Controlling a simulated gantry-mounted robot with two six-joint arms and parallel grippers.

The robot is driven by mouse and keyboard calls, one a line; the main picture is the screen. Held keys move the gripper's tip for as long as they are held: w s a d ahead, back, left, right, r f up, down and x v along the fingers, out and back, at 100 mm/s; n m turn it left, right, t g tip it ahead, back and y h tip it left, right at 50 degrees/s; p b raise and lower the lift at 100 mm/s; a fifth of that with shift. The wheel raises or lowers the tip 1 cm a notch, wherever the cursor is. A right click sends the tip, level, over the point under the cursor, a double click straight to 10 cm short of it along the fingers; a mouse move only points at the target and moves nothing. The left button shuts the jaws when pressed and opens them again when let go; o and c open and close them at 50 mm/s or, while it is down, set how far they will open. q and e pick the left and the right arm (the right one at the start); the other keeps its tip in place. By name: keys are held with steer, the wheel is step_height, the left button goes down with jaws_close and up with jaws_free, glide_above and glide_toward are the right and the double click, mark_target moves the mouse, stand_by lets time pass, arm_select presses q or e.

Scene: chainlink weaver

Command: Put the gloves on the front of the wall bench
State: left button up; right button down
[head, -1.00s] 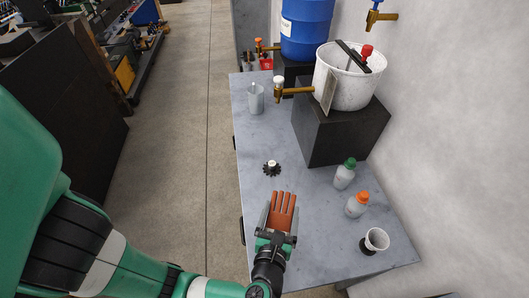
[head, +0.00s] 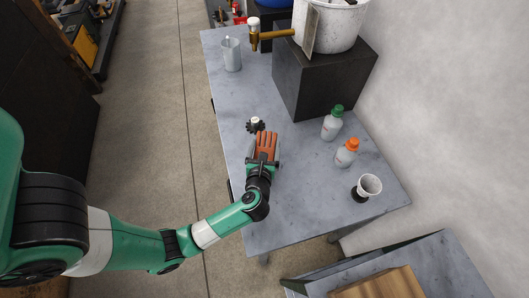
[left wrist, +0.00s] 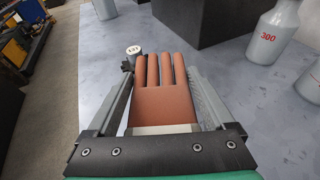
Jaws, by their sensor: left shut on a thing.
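The gloves show as an orange-brown hand shape (head: 266,146) with fingers pointing away from me. My left gripper (head: 263,163) is shut on them at the cuff end. In the left wrist view the gloves (left wrist: 163,97) lie between the two grey fingers. They are over the grey top of the wall bench (head: 295,205), near its left edge. I cannot tell whether they touch the top. My right gripper is not in view.
A small white-capped black weight (head: 255,124) stands just beyond the gloves. Green-capped (head: 332,125) and orange-capped (head: 346,154) bottles and a white cup (head: 369,186) stand to the right. A black block (head: 320,80) carries a white bucket. A clear cup (head: 232,55) stands farther back.

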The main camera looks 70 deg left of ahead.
arm_select(q)
steer(key=shift+w+a+f, duration=0.1)
steer(key=shift+a+f, duration=0.1)
steer(key=shift+f, duration=0.05)
steer(key=shift+a+f, duration=0.2)
steer(key=shift+f, duration=0.1)
step_height(320, 180, down, 4)
steer(key=shift+w+a+r+b, duration=0.1)
steer(key=shift+a+r+b, duration=0.1)
steer(key=shift+b, duration=1)
steer(key=shift+r, duration=0.15)
